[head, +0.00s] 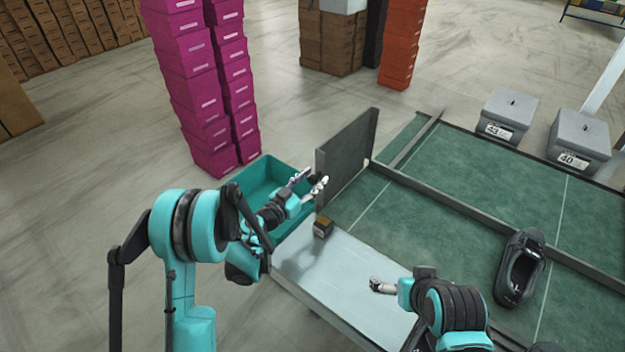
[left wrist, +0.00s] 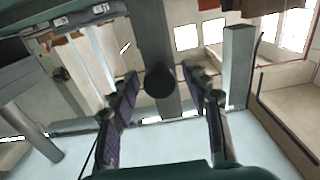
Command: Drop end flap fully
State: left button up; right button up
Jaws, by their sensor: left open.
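The end flap (head: 347,155) is a grey panel standing upright, slightly tilted, at the left end of the green-topped line (head: 400,225). My left gripper (head: 314,182) is open beside the flap's near left edge, above the teal bin. I cannot tell whether it touches the flap. In the left wrist view, the two dark fingers of this gripper (left wrist: 160,85) are spread, with a dark round end (left wrist: 158,81) of a grey bar between them. My right gripper (head: 383,287) is over the pale metal surface; its jaw state is unclear.
A teal bin (head: 255,180) stands on the floor below the flap. A small brown block (head: 322,228) sits on the pale metal top (head: 340,275). Magenta box stacks (head: 190,75) rise at back left.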

pick_arm(q)
grip_shut()
jog(key=shift+w+a+n, duration=0.4)
jog(key=shift+w+a, duration=0.1)
jog(key=shift+a, duration=0.2)
jog(key=w+a+f+n+b, duration=0.3)
jog(key=w+a+n, duration=0.3)
jog(key=a, duration=0.2)
jog(key=shift+w+a+b, duration=0.25)
jog(key=shift+a+b, duration=0.15)
jog(key=shift+b, duration=0.2)
